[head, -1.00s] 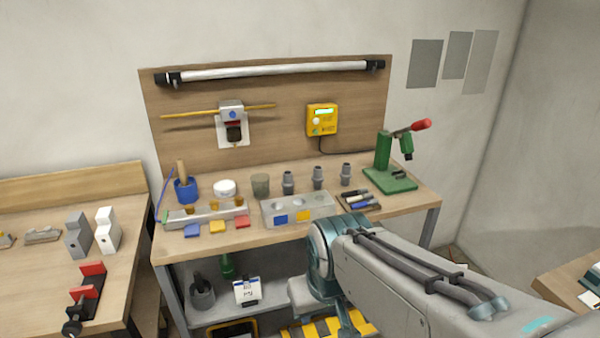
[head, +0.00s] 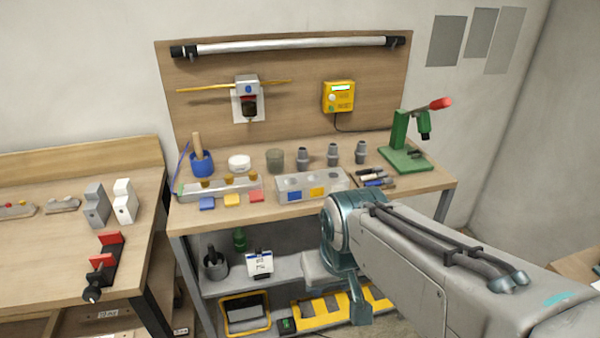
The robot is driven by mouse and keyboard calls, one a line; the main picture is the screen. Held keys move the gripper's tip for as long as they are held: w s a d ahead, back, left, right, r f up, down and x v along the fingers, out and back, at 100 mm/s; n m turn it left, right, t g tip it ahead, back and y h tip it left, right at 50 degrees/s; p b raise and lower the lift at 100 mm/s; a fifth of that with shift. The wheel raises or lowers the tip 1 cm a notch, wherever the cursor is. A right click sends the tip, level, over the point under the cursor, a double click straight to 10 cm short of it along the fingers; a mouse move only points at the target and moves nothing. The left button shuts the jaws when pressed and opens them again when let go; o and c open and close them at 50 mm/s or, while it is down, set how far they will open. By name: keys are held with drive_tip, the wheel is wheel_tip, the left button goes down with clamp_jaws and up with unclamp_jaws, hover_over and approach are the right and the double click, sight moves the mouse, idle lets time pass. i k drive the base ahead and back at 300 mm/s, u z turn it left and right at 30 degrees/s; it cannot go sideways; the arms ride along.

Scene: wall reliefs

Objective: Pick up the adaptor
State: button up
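Past the joint, grey and teal parts (head: 345,290) hang down in front of the lower shelf. I cannot make out fingers or anything held there.
A grey block with round recesses (head: 339,181) lies in front of the fittings. A side bench (head: 50,245) is at left. Behind the fittings is a wooden backboard (head: 290,110).

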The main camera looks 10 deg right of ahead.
sight(332, 155)
drive_tip(key=k, duration=0.65)
drive_tip(key=z, duration=0.75)
drive_tip(key=i, duration=1.75)
drive_tip(key=u, duration=0.75)
